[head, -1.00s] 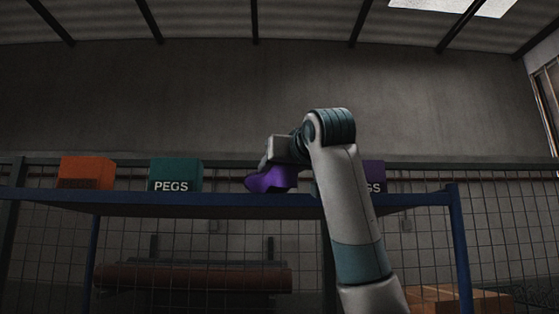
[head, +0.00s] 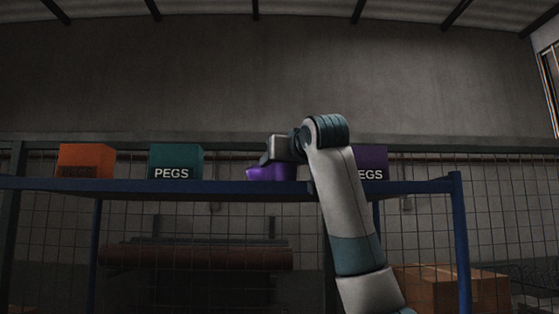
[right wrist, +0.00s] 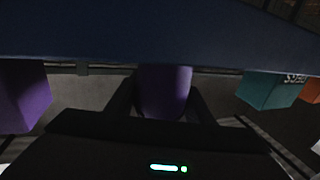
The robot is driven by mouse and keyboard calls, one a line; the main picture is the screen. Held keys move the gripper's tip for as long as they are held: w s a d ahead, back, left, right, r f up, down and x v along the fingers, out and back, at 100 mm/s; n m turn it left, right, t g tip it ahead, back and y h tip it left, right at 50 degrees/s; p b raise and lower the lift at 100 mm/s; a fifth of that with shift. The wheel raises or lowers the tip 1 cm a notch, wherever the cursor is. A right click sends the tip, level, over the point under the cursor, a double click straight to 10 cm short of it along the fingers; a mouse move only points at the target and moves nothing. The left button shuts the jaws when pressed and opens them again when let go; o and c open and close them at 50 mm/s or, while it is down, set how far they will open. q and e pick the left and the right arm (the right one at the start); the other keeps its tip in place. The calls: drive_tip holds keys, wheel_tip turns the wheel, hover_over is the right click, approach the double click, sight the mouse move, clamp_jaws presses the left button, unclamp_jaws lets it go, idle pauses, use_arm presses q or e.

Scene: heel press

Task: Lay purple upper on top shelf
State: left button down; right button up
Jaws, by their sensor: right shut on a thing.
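The purple upper (head: 272,173) is at the top shelf (head: 225,187), between the teal and purple boxes in the head view. Its lower edge meets the line of the shelf's front edge; I cannot tell whether it rests on the board. My right gripper (head: 270,158) reaches over from the right and is shut on the upper. In the right wrist view the upper (right wrist: 164,92) sits between the two dark fingers (right wrist: 160,102), with the dark blue shelf (right wrist: 150,35) across the top of the picture. My left gripper is not in view.
On the shelf stand an orange box (head: 85,160), a teal PEGS box (head: 176,160) and a purple box (head: 372,162) partly behind my right arm. Bare shelf shows between the teal box and the upper. A wire mesh fence stands behind; a cardboard box (head: 450,288) is low at the right.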

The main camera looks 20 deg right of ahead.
drive_tip(key=shift+f+b, duration=0.75)
drive_tip(key=shift+f, duration=0.1)
idle(0.8)
drive_tip(key=o, duration=1.2)
drive_tip(key=shift+s, duration=0.15)
drive_tip(key=shift+s+b, duration=0.5)
drive_tip(key=s+b, duration=0.9)
drive_tip(key=s, duration=0.7)
drive_tip(key=shift+d, duration=0.15)
